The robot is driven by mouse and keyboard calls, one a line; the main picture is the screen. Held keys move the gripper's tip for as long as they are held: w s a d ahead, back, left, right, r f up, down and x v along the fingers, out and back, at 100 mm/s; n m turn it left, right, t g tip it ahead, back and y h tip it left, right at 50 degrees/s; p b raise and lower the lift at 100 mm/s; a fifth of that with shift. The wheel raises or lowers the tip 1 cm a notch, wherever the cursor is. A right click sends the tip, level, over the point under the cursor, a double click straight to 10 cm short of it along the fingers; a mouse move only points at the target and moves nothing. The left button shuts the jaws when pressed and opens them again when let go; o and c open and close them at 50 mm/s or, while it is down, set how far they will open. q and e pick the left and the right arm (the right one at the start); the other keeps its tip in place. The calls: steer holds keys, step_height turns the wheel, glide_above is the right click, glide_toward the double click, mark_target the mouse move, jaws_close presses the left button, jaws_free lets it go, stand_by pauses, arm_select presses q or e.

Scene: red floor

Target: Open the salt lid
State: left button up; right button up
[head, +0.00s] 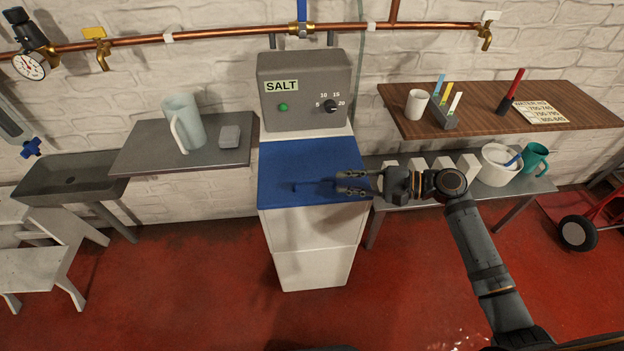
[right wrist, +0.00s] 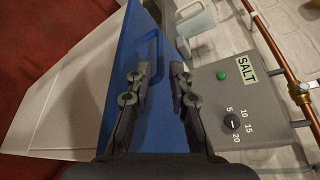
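The salt lid (head: 305,160) is a blue panel on top of a white cabinet (head: 312,238) below a grey box labelled SALT. It looks closed and flat. My right gripper (head: 343,182) reaches in from the right over the right part of the lid. Its two fingers are apart with nothing between them. In the right wrist view the gripper (right wrist: 164,72) points along the blue lid (right wrist: 128,50). I cannot tell whether the fingers touch the lid. My left gripper is not in view.
The SALT box (head: 303,88) has a green button and a dial. To the left, a grey shelf (head: 140,158) holds a jug (head: 184,120). To the right, a wooden shelf (head: 570,100) is above a metal bench with a white bucket (head: 497,168) and green mug (head: 535,157).

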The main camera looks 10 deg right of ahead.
mark_target(320, 181)
steer(key=x, duration=0.8)
steer(key=shift+w+a, duration=0.1)
steer(key=shift+a, duration=0.2)
jaws_close()
